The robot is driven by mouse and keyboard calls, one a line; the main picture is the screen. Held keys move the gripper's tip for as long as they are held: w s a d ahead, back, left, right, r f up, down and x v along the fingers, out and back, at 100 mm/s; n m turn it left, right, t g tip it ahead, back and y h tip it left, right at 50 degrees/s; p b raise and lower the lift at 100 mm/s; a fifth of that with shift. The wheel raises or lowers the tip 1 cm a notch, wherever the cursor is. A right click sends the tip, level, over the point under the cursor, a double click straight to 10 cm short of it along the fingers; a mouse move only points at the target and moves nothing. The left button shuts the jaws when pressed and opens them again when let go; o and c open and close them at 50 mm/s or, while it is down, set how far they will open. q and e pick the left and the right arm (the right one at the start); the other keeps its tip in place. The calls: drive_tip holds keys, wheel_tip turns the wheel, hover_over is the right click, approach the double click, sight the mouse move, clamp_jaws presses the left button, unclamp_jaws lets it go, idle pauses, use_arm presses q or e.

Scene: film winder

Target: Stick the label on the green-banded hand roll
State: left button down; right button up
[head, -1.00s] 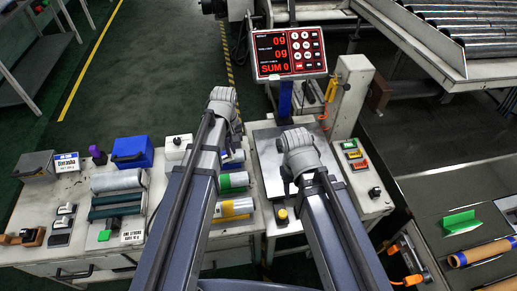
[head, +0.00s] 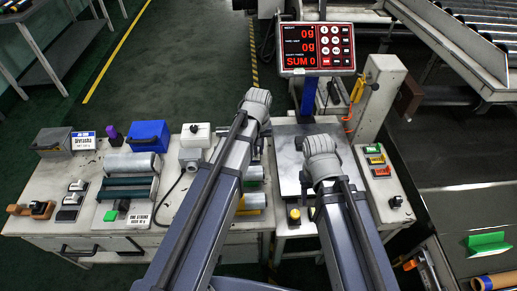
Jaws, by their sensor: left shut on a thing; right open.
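The green-banded hand roll (head: 253,173) lies on the white table in the head view, mostly hidden behind my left arm. Only a bit of its green band and its right end show. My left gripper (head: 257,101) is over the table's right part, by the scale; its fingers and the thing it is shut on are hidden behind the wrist. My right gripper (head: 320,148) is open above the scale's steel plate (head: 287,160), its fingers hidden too. I cannot make out a loose label.
A yellow-banded roll (head: 251,203) lies nearer me. The scale display (head: 315,47) stands behind. A green piece (head: 487,244) is at right.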

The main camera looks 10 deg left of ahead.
use_arm(q)
drive_tip(key=b, duration=0.7)
hover_over(258, 169)
drive_tip(key=shift+f, duration=3.6)
drive_tip(key=shift+f+b, duration=0.35)
drive_tip(key=shift+f, duration=0.1)
drive_tip(key=c, duration=0.9)
unclamp_jaws()
wheel_tip(258, 169, up, 8)
drive_tip(key=p, duration=0.8)
drive_tip(key=shift+s, duration=0.1)
drive_tip(key=s+d+r+m+p, duration=0.2)
drive_tip(key=s+d+m, duration=0.1)
drive_tip(key=s, duration=0.4)
drive_tip(key=s+d+r+m+y+p, duration=0.1)
drive_tip(key=s+d+r+m+p, duration=0.2)
drive_tip(key=s, duration=0.4)
drive_tip(key=shift+s+d+r+m+g+p, duration=0.3)
drive_tip(key=shift+s+d+m, duration=0.15)
drive_tip(key=shift+d, duration=0.6)
